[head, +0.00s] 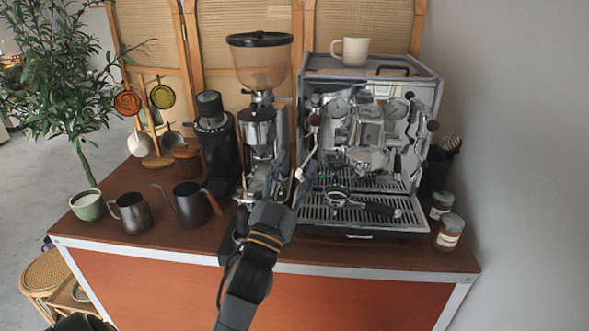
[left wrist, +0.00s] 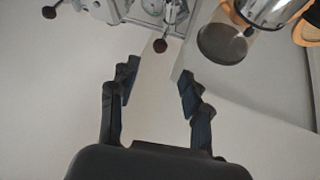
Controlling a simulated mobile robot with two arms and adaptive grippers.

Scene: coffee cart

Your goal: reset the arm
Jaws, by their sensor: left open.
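My left gripper (head: 283,182) is in front of the grinder and the left edge of the espresso machine, above the cart's front part. It points up and away from me. In the left wrist view its two fingers (left wrist: 157,84) are spread apart with nothing between them. My right gripper is in neither view.
The espresso machine (head: 312,75) carries a cream mug (head: 355,52) on top. A portafilter (head: 337,198) lies on its drip tray. The grinder (head: 262,70) stands behind my left gripper. A black kettle (head: 188,205), a metal pitcher (head: 131,214) and a green cup (head: 88,206) stand left. Jars (head: 449,234) stand right.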

